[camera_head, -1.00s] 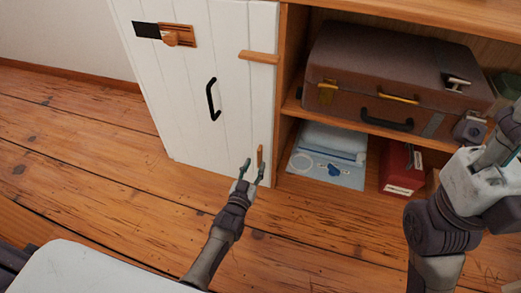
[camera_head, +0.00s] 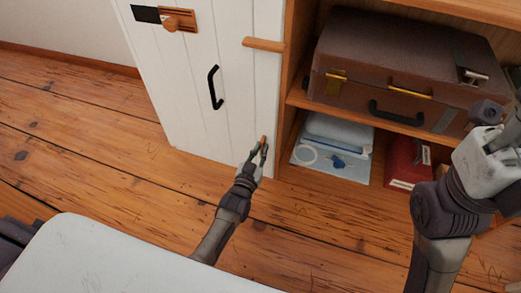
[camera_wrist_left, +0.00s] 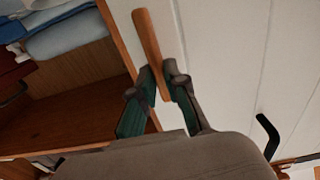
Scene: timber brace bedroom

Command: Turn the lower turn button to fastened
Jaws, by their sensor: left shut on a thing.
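The lower turn button is a small wooden bar near the bottom right edge of the white door (camera_head: 185,85). In the head view only its top end (camera_head: 264,139) shows above the fingers. In the left wrist view the button (camera_wrist_left: 148,45) runs lengthwise along the door edge, slightly tilted. My left gripper (camera_head: 258,152) is shut on it; in the left wrist view the two dark fingers (camera_wrist_left: 160,85) sit on either side of its near end. My right gripper is out of frame; only part of that arm shows at the right.
An upper wooden turn button (camera_head: 263,45) lies across the door edge. The door has a black handle (camera_head: 215,88) and a wooden latch (camera_head: 178,20). The open shelves at right hold a brown suitcase (camera_head: 395,65), blue folded fabric (camera_head: 335,145) and a red box (camera_head: 405,163). The floor in front is clear.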

